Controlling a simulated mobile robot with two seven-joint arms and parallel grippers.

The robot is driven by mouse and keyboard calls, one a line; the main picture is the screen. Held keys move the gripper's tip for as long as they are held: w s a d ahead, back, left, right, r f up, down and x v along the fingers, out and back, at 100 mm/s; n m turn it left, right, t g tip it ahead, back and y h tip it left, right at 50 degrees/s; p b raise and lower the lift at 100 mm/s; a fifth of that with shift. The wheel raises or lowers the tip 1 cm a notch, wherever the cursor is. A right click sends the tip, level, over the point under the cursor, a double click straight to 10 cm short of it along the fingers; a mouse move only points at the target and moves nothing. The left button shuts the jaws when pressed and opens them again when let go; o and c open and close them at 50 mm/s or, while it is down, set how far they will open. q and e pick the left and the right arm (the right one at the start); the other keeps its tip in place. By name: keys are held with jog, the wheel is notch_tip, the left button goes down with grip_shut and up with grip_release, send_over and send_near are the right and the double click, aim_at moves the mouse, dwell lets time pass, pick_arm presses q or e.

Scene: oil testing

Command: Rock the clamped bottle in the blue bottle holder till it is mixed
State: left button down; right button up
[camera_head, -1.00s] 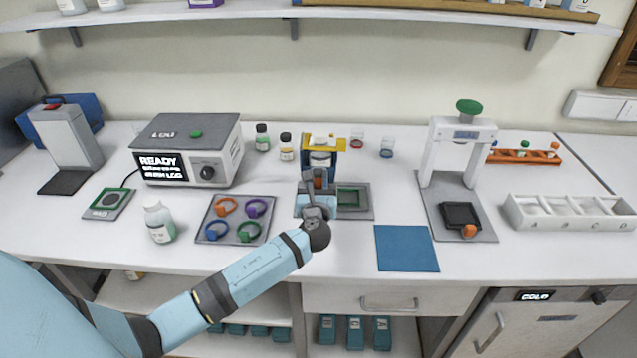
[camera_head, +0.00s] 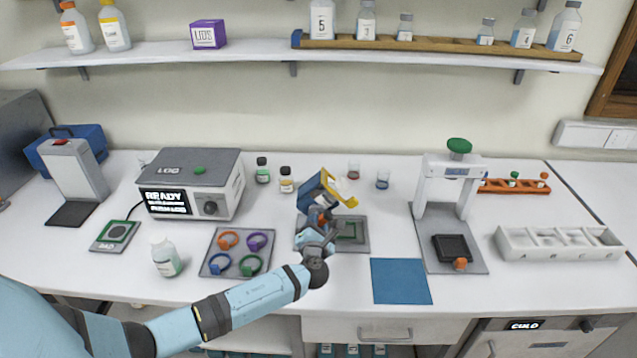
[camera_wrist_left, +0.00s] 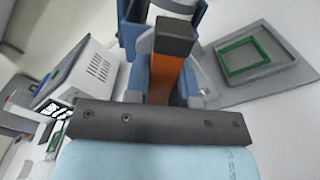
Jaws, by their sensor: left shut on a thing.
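The blue bottle holder (camera_head: 312,193) is tilted to the right above its grey base plate (camera_head: 358,243), with its yellow clamp (camera_head: 344,193) leaning to the right. The clamped bottle is mostly hidden inside the holder, and I cannot make out its contents. My left gripper (camera_head: 318,226) is at the near side of the holder, shut on its orange handle (camera_wrist_left: 166,78). In the left wrist view the blue holder (camera_wrist_left: 134,32) rises behind the handle. My right gripper is not in view.
A green square frame (camera_head: 346,231) lies on the plate right of the holder. A grey tray with coloured rings (camera_head: 236,252) and a READY box (camera_head: 195,182) stand to the left. Small bottles (camera_head: 286,180) and beakers (camera_head: 382,180) stand behind. A blue mat (camera_head: 401,281) lies clear at front right.

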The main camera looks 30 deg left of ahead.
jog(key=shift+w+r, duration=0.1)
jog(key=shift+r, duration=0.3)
pick_arm(q)
jog(key=m, duration=0.4)
jog(key=shift+m, duration=0.9)
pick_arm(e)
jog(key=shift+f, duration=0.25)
